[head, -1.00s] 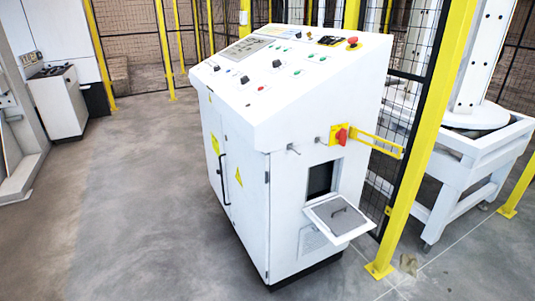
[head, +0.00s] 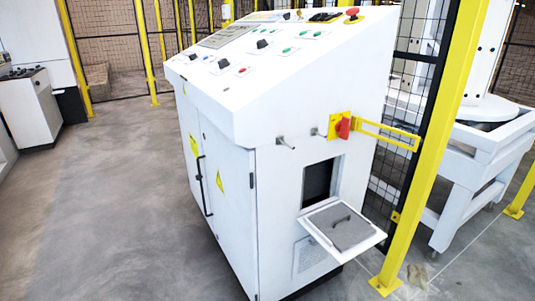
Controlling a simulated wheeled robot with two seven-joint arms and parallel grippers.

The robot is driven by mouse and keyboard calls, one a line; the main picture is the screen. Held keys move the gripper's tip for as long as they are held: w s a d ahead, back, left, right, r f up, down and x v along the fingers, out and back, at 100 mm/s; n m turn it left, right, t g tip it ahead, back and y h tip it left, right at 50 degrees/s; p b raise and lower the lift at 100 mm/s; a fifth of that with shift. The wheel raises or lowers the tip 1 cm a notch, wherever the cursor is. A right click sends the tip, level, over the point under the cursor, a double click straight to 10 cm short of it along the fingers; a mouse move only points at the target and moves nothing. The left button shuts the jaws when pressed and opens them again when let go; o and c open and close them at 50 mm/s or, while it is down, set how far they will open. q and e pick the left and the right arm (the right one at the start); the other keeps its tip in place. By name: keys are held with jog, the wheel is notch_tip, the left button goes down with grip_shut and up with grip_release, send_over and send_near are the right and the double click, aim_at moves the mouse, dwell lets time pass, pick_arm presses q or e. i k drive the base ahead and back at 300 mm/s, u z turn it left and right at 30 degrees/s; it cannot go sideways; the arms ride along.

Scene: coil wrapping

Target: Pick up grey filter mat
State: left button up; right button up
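The grey filter mat (head: 349,233) is a flat grey square with a small dark handle-like strip on it. It lies on the white fold-down flap (head: 316,234) below a dark square opening in the side of the white control cabinet (head: 270,200). Neither of my grippers is in the head view.
A red rotary switch (head: 343,127) on a yellow plate and a yellow bracket (head: 390,134) stick out above the opening. A yellow post (head: 437,150) and mesh fence stand right of the flap. Open grey floor (head: 110,190) lies to the left.

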aim_at(346, 230)
jog(key=k, duration=0.25)
jog(key=z, duration=0.85)
jog(key=i, duration=1.65)
jog(key=u, duration=0.65)
